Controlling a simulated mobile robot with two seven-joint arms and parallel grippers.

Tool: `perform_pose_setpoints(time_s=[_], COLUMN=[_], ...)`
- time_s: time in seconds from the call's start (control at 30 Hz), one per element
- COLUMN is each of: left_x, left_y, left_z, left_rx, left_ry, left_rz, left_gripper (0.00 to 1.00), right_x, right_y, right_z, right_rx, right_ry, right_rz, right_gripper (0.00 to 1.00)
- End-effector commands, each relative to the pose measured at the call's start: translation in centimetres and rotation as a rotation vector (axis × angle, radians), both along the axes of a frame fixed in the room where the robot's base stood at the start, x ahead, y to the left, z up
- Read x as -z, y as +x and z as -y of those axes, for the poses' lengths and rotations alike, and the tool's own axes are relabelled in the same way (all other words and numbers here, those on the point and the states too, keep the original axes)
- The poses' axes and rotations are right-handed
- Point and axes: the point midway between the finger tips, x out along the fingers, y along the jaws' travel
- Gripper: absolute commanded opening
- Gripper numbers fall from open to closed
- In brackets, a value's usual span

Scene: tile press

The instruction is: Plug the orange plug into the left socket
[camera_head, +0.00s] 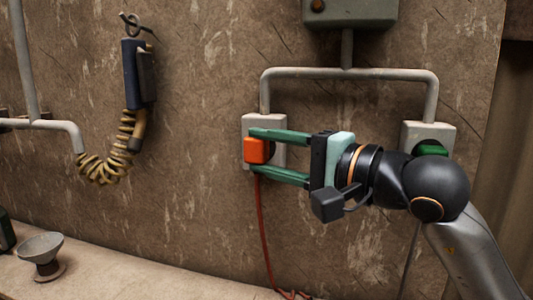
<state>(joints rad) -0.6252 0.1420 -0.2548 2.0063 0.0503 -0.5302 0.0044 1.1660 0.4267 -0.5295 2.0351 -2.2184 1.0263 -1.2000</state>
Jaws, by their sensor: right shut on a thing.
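The orange plug (256,150) is at the front of the left socket (249,124), a pale box on the wall. Its red cable (262,225) hangs down from it to the ledge. My right gripper (265,157) reaches in from the right with its green fingers above and below the plug, shut on it. The plug covers the middle of the left socket, so I cannot tell how deep it sits. A second pale socket box (412,132) on the right has a green plug (433,148) at it, partly hidden by my right arm. My left gripper is not in view.
A grey box (350,10) hangs above, with pipes (350,73) running down to both sockets. A dark handset (133,75) with a coiled cord (105,170) hangs on the wall at left. A small bowl-shaped object (40,248) stands on the ledge (130,275).

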Motion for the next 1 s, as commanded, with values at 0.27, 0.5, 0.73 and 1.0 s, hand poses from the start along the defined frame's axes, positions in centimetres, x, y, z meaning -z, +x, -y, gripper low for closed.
perform_pose_setpoints(time_s=[0.27, 0.5, 0.73, 1.0], left_x=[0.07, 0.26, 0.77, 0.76], left_y=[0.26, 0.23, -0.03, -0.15], left_z=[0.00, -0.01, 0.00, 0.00], left_rx=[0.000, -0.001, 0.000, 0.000], left_ry=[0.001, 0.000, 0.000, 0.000], left_rz=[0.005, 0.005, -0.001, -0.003], left_gripper=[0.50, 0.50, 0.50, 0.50], right_x=[-0.03, 0.03, 0.01, -0.02], right_y=[0.01, 0.02, 0.03, 0.04], right_z=[0.03, 0.03, 0.04, 0.02], right_rx=[0.000, 0.001, 0.001, 0.001], right_ry=[0.001, 0.001, 0.001, 0.000], right_rz=[-0.001, 0.001, 0.001, 0.000], right_gripper=[0.00, 0.00, 0.00, 0.00])
